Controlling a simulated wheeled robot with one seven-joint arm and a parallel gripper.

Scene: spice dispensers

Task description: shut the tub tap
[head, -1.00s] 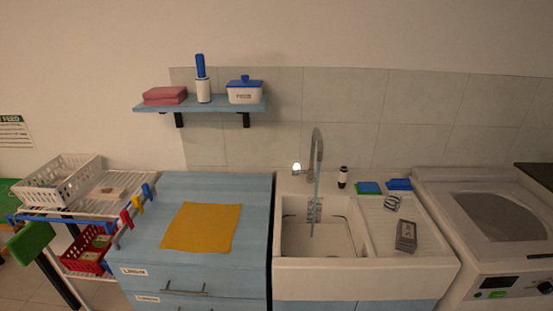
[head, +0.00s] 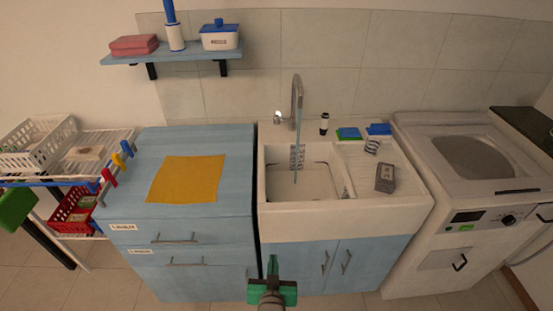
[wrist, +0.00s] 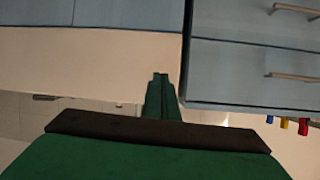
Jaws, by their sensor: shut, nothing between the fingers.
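The tub tap (head: 298,92) is a tall grey gooseneck at the back of the white sink tub (head: 335,222). A small white-tipped handle (head: 278,118) sits at its left side. A thin pale blue line, which looks like running water, hangs from the spout into the basin. My gripper (head: 272,262) is green, shut and empty. It is low in front of the blue cabinets, below the tub's front edge and well away from the tap. In the wrist view, my gripper's fingers (wrist: 158,82) are together, with cabinet fronts beyond; the tap is not in that view.
A blue drawer unit (head: 222,143) with a yellow cloth (head: 187,179) stands left of the tub. A dark bottle (head: 324,124) is right of the tap; sponges and a grey box (head: 385,177) lie on the drainboard. A washing machine (head: 460,195) stands right. The floor in front is open.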

